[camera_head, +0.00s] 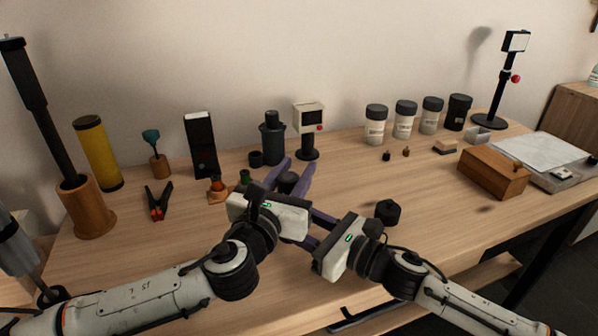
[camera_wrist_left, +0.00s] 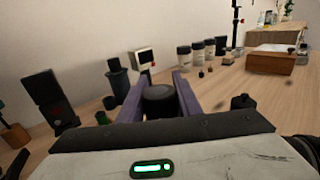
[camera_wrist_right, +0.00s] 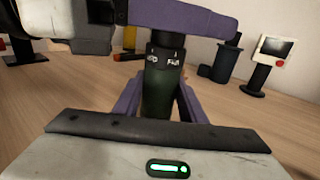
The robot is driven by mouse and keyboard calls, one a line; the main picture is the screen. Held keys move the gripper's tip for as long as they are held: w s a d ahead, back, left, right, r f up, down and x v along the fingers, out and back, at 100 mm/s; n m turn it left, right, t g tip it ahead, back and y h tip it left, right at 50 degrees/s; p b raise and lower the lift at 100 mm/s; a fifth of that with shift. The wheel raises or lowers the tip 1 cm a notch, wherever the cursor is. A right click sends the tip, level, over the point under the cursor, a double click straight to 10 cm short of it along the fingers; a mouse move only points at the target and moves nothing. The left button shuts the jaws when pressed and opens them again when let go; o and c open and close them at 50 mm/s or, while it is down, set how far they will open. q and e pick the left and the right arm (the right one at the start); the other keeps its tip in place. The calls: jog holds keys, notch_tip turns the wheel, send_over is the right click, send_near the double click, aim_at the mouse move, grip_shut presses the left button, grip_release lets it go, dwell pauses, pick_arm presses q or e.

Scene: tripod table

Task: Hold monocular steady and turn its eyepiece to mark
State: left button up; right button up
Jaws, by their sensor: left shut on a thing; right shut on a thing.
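The monocular shows best in the right wrist view, as an upright dark green barrel (camera_wrist_right: 158,92) with a black ring (camera_wrist_right: 165,58) bearing white marks above it. My right gripper (camera_wrist_right: 160,100) is shut on the green barrel. My left gripper (camera_head: 289,177) is shut around the black upper end, the eyepiece (camera_wrist_left: 160,95), which shows between its purple fingers in the left wrist view. A left finger crosses above the ring in the right wrist view. In the head view the left hand hides most of the monocular and the right fingertips.
A black knob-like object (camera_head: 387,211) sits on the table right of the grippers. An orange-based item (camera_head: 217,190) and pliers (camera_head: 158,201) lie left. A small screen on a stand (camera_head: 310,118) and several jars (camera_head: 376,125) stand behind. A wooden box (camera_head: 493,173) is at right.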

pick_arm(q)
jog(key=n+y, duration=0.1)
jog(key=y, duration=0.1)
jog(key=n+t+y, duration=0.1)
jog(key=n+y, duration=0.1)
jog(key=a+n+y, duration=0.1)
jog(key=y, duration=0.2)
jog(key=shift+w+n, duration=0.1)
jog(key=shift+n, duration=0.3)
jog(key=shift+a+n+g+y, duration=0.25)
jog(key=shift+n+y, duration=0.5)
jog(key=shift+y, duration=0.45)
jog(key=shift+a+n+g+y, duration=0.15)
jog(key=shift+a+n+y, duration=0.2)
jog(key=shift+n+y, duration=0.6)
jog(key=shift+a+n+g+y, duration=0.25)
jog(key=shift+n+y, duration=0.25)
jog(key=shift+y, duration=0.95)
jog(key=shift+a, duration=0.1)
jog(key=o, duration=1)
jog(key=shift+o, duration=0.2)
notch_tip(320, 180, up, 10)
